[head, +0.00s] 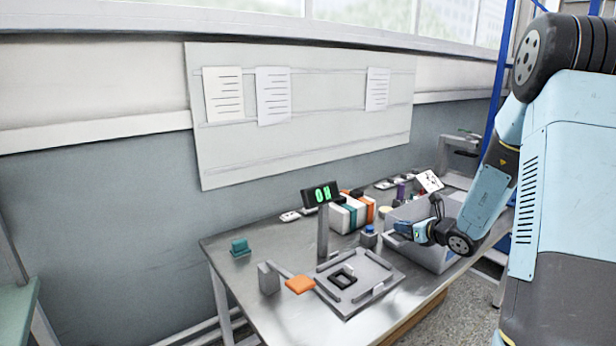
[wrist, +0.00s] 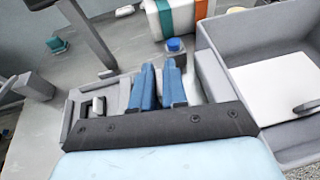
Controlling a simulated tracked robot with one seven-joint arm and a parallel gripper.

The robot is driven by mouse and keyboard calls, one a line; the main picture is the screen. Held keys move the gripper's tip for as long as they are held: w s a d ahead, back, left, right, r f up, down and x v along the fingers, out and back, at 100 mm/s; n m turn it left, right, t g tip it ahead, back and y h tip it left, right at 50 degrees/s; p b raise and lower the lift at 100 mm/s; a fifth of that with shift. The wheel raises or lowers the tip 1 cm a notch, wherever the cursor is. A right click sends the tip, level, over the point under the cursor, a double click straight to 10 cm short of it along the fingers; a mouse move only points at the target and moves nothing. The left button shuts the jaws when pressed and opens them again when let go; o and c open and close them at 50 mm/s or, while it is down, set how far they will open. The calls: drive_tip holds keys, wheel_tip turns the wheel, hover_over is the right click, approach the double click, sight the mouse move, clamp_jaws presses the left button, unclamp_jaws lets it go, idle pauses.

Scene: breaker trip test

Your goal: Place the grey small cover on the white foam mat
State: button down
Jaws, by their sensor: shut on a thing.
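My gripper (head: 403,230) is above the left wall of the grey bin in the head view. In the wrist view its two blue fingers (wrist: 160,85) are close together, shut on a thin thing taken to be the grey small cover. Almost all of it is hidden between the fingers, so its shape and tilt cannot be told. The white foam mat (wrist: 275,88) lies flat on the floor of the grey bin (wrist: 222,48), to the right of the fingers. A dark grey rounded piece (wrist: 306,106) shows over the mat's right edge.
A grey fixture plate (head: 374,270) with a black square frame (head: 342,277) is left of the bin. A display on a post (head: 322,195), a blue-capped button (head: 368,233), white boxes (head: 343,217) and an orange paddle (head: 300,285) stand nearby.

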drive_tip(key=w+a+f+m+h, duration=0.2)
drive_tip(key=w+a+f, duration=0.1)
drive_tip(key=a, duration=0.4)
drive_tip(key=shift+w+t+h, duration=0.3)
drive_tip(key=shift+w+t, duration=0.1)
drive_tip(key=shift+w, duration=0.25)
drive_tip(key=shift+f, duration=0.1)
drive_tip(key=shift+d, duration=0.15)
